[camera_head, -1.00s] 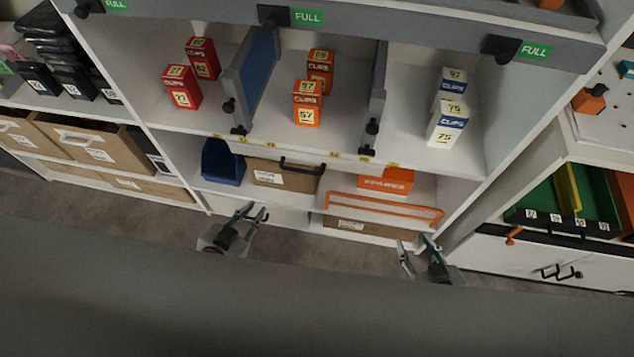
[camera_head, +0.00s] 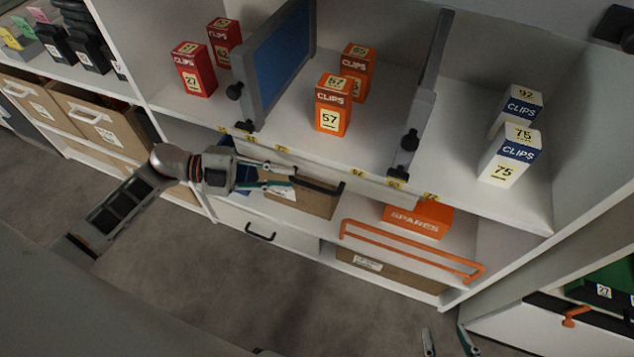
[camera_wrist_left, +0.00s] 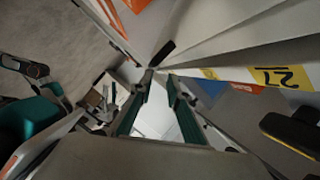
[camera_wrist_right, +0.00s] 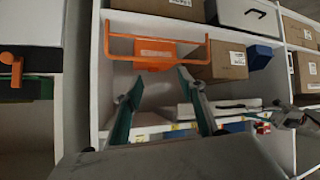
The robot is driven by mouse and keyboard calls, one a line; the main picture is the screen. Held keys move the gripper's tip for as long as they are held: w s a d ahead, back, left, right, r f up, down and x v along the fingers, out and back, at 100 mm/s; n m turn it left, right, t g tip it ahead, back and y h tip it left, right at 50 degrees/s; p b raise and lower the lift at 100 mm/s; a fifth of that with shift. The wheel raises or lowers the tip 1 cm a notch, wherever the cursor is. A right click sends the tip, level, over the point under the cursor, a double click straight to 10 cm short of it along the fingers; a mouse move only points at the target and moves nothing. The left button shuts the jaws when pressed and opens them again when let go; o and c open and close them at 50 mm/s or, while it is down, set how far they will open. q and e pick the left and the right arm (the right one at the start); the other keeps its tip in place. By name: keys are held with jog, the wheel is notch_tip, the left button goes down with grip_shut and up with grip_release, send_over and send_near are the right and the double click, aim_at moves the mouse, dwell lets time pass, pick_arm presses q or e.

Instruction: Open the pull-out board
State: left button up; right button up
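The pull-out board is a thin white slab under the main shelf; its front (camera_head: 375,188) bears a black bar handle (camera_head: 322,187). The board (camera_wrist_right: 200,109) and its handle (camera_wrist_right: 237,107) also show in the right wrist view. My left gripper (camera_head: 292,176) is open, its fingertips close to the handle's left end; whether they touch it is unclear. In the left wrist view the left gripper (camera_wrist_left: 160,80) has its fingers apart, with a dark bar just beyond the tips. My right gripper (camera_head: 445,330) is open and empty, low in front of the shelf; it also shows in the right wrist view (camera_wrist_right: 159,78).
Red (camera_head: 194,70), orange (camera_head: 333,105) and white-blue (camera_head: 510,158) clip boxes stand on the shelf above, between dividers. An orange rail (camera_head: 410,250) projects below, by an orange spares box (camera_head: 418,220). A carton (camera_head: 305,202) sits under the board. The floor in front is clear.

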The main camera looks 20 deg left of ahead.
aim_at(303, 184)
pick_arm(q)
jog(key=shift+a+f+g, duration=0.4)
jog(key=shift+f+g, duration=0.1)
jog(key=shift+f, duration=0.2)
jog(key=x, duration=0.7)
jog(key=shift+w+d+f+b, duration=0.1)
jog(key=shift+d+b, duration=0.2)
jog(key=shift+b, duration=0.05)
grip_shut()
